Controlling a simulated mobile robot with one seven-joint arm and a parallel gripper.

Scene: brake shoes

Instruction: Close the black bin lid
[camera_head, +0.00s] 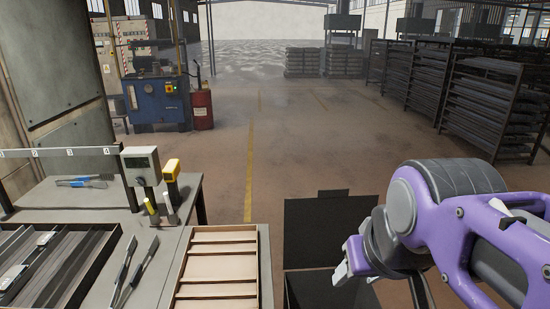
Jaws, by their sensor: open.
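The black bin (305,290) stands on the floor at the bottom centre, right of the workbench. Its lid (318,232) is open and stands up at the back of the bin as a dark upright panel. My gripper (347,260) is at the right part of the bin, in front of the lid's right side in the picture. It is open and holds nothing that I can see. It hides part of the lid and the bin's right side. I cannot tell whether it touches the lid.
The workbench (190,225) at the left carries a wooden divided tray (264,262), a dark tray of strips (112,243), tools and a gauge (141,165). Racks (493,105) stand at the right. The floor (300,150) behind the bin is clear.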

